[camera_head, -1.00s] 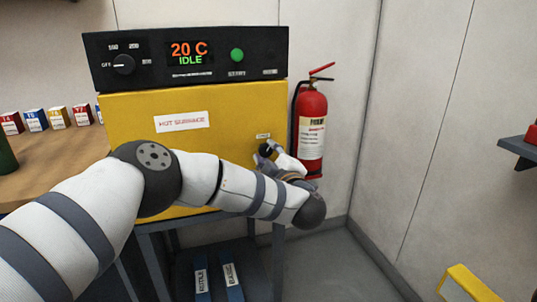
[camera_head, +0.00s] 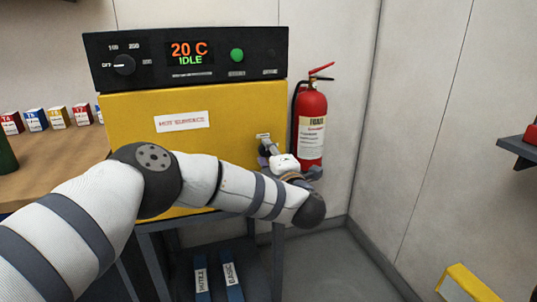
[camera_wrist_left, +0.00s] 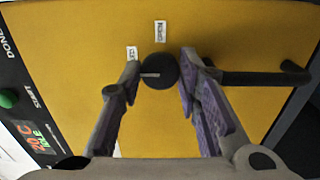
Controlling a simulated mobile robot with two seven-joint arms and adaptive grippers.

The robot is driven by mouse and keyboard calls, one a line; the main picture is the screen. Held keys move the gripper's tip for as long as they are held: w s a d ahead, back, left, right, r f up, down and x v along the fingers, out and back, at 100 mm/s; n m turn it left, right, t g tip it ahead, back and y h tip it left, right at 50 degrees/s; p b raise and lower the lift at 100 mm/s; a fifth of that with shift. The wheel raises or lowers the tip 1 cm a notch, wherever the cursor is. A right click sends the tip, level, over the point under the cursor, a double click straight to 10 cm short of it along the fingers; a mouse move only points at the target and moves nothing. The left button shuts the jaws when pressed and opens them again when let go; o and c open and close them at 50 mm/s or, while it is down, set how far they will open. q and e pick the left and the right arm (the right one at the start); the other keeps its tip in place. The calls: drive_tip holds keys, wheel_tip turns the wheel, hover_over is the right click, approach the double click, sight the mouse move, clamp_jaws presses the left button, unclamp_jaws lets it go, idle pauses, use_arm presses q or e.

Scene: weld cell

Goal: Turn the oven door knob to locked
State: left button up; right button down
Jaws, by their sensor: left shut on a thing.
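The oven (camera_head: 130,150) has a yellow door with a "HOT SURFACE" label. The round black door knob (camera_wrist_left: 160,70) is near the door's right edge, and in the head view (camera_head: 263,151) it is mostly hidden by my left gripper (camera_head: 267,147). In the left wrist view my left gripper (camera_wrist_left: 159,66) has a finger on each side of the knob and is shut on it. The knob's pale pointer line points left there, toward the oven's panel. Two small white labels (camera_wrist_left: 160,31) sit beside the knob, too small to read surely. My right gripper is out of view.
A black bar handle (camera_wrist_left: 255,77) is on the door close to my fingers. A red fire extinguisher (camera_head: 311,125) hangs on the wall right of the oven, close to my left wrist. The black control panel (camera_head: 210,55) reads 20 C, IDLE.

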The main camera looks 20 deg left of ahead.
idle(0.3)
use_arm(q)
drive_tip(key=o, duration=1.1)
drive_tip(key=v, duration=1.2)
